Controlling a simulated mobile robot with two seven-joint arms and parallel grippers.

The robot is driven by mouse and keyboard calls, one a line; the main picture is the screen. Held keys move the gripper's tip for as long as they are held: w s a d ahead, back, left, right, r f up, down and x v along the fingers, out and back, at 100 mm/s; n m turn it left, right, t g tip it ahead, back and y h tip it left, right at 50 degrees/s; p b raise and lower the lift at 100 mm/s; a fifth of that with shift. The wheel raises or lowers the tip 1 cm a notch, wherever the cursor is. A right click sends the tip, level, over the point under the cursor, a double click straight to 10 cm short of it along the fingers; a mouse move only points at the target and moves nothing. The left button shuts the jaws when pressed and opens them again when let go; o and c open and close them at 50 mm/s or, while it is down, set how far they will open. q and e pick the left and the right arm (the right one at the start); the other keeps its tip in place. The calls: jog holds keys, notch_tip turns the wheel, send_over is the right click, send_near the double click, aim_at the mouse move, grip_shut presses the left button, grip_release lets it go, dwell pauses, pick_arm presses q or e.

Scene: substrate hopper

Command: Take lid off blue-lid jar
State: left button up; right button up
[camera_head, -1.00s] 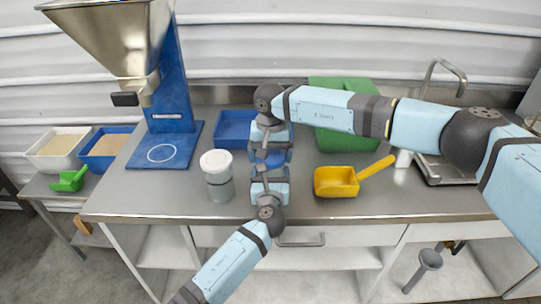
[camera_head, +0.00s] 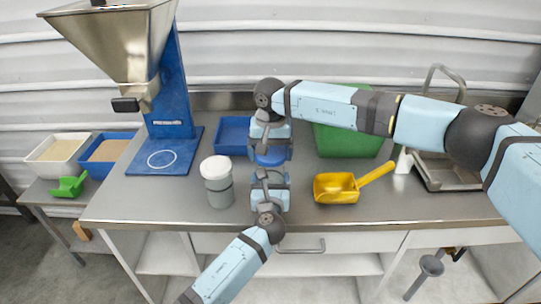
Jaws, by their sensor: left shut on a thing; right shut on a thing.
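The blue lid (camera_head: 270,159) shows between my two grippers at the middle of the counter. My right gripper (camera_head: 270,150), the upper one, is shut on the blue lid from above and behind. My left gripper (camera_head: 268,176), the lower one, is shut just in front of and below the lid, on what appears to be the jar's body. The body is almost wholly hidden by the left gripper's fingers, so I cannot tell whether lid and jar still touch. A second jar with a white lid (camera_head: 215,167) stands upright to the left, apart from both grippers.
A blue tray (camera_head: 231,135) lies behind the grippers. A yellow scoop (camera_head: 336,188) and a green bin (camera_head: 345,141) are to the right, near a sink (camera_head: 449,175). The steel hopper (camera_head: 115,40) on its blue stand (camera_head: 172,105) is at left. Free counter lies at front left.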

jog(key=shift+r, duration=1.45)
pick_arm(q)
jog(key=o, duration=1.6)
